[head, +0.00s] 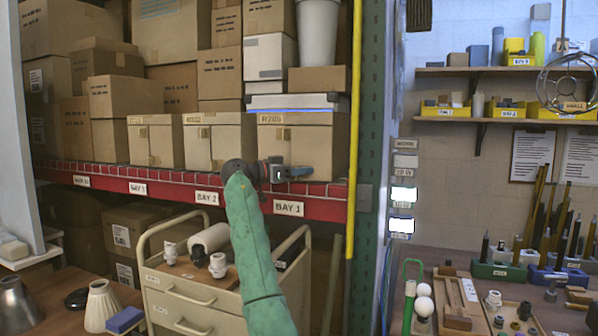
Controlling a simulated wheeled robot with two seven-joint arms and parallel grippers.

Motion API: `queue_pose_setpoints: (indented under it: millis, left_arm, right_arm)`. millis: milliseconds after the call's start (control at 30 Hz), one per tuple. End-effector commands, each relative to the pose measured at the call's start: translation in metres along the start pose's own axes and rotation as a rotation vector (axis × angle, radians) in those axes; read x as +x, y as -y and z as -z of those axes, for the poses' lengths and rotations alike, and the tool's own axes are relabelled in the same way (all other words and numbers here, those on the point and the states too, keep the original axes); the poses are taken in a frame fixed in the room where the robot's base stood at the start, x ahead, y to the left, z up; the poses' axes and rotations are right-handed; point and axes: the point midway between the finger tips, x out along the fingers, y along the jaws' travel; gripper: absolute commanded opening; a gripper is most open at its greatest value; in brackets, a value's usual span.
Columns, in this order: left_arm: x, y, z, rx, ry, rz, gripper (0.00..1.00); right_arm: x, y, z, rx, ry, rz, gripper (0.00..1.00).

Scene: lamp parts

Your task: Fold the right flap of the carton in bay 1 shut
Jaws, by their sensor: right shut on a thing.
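The brown carton in bay 1 (322,145) stands on the red-edged shelf above the BAY 1 label (289,208). Its upper front bears a printed code, and a small tape tab sits midway across the front. The front looks flat; I cannot make out the right flap's exact angle. My left gripper is not in view.
A white box (292,101) lies on top of the carton. Other cartons (218,145) stand close on the left. A yellow post (354,130) rises just right of the carton. A cream drawer cart (185,295) stands below, near my arm.

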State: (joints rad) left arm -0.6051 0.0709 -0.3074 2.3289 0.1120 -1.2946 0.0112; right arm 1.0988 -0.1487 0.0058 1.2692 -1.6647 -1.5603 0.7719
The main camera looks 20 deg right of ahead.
Motion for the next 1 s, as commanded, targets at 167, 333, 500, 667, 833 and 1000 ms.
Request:
queue_pose_setpoints:
  millis: [167, 333, 500, 667, 833, 1000]
  left_arm:
    - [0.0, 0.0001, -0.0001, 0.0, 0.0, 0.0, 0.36]
    - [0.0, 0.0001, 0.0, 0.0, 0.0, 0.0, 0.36]
    - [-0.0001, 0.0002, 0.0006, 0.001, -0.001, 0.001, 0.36]
    - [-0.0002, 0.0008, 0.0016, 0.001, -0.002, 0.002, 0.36]
    - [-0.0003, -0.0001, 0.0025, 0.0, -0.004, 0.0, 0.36]
    - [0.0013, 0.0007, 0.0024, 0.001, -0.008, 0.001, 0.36]
  right_arm:
    - [0.0038, -0.0011, 0.0004, 0.001, 0.001, -0.005, 0.0]
    - [0.004, -0.0012, 0.0003, 0.001, 0.001, -0.005, 0.0]
    - [0.0043, -0.0013, 0.0001, 0.001, 0.001, -0.006, 0.0]
    - [0.0037, -0.0012, 0.0, 0.001, 0.001, -0.005, 0.51]
    - [0.0021, -0.0007, -0.0002, 0.0, 0.001, -0.003, 0.51]
    - [-0.003, -0.0004, -0.001, 0.0, 0.001, -0.002, 0.51]
